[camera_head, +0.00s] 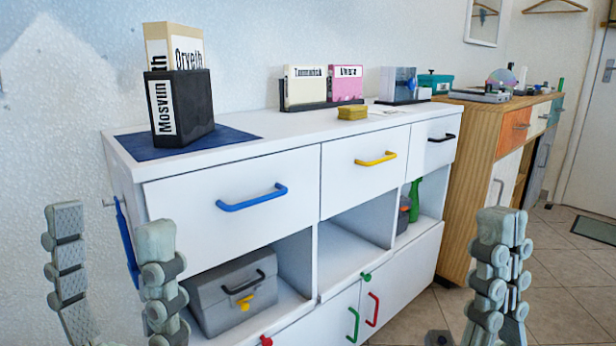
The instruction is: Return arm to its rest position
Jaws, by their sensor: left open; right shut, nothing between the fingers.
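My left gripper (110,250) is at the lower left, in front of the white cabinet's left end. Its two fingers stand apart and nothing is between them. My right gripper (502,245) is at the lower right, in front of the wooden cabinet and the tiled floor. Its fingers are together and hold nothing. Both grippers point upward and appear clear of the furniture. The lower parts of both arms are cut off by the bottom edge of the picture.
The white cabinet (265,160) has drawers with blue and yellow handles. A grey case (230,295) sits in an open compartment.

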